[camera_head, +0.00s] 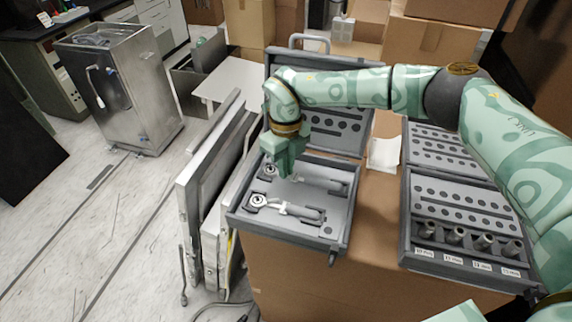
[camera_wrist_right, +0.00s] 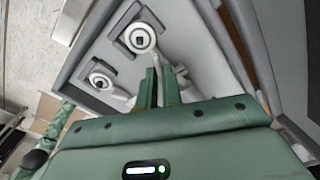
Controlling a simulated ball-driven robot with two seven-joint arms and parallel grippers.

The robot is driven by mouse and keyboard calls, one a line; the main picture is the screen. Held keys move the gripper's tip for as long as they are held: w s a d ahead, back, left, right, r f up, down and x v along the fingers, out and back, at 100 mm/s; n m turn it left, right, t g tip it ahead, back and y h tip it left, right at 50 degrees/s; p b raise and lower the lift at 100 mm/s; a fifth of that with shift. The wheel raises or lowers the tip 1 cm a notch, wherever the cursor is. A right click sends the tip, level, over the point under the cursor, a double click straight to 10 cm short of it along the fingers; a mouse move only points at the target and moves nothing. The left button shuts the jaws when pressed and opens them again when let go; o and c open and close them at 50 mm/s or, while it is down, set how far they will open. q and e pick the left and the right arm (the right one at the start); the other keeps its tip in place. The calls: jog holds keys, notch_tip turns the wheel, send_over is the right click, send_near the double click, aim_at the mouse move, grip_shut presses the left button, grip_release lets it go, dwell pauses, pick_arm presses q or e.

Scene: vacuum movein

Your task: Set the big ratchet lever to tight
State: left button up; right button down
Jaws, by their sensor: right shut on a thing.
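My right gripper (camera_head: 284,170) reaches down into the open grey tool case (camera_head: 290,232). It is shut at the neck of the farther ratchet (camera_head: 320,183), which looks the larger of the two, just beside its round head. In the right wrist view the gripper's fingers (camera_wrist_right: 159,88) stand next to that ratchet's round head (camera_wrist_right: 143,39). The ratchet lies in its recess. The small lever is hidden by the fingers, so its setting cannot be told. A second ratchet (camera_head: 300,212) lies nearer the front of the case; it also shows in the wrist view (camera_wrist_right: 101,80). My left gripper is out of view.
A second open case with sockets (camera_head: 458,225) stands to the right on the cardboard box (camera_head: 375,275). Grey panels (camera_head: 205,180) lean to the left of the ratchet case. A metal cabinet (camera_head: 125,90) stands farther left on open floor.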

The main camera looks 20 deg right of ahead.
jog(key=c, duration=1.6)
grip_release()
jog(key=shift+o, duration=0.2)
notch_tip(320, 180, up, 16)
jog(key=w, duration=0.1)
jog(key=shift+w+d+p, duration=0.25)
jog(key=shift+w+p, duration=0.05)
jog(key=shift+w, duration=0.05)
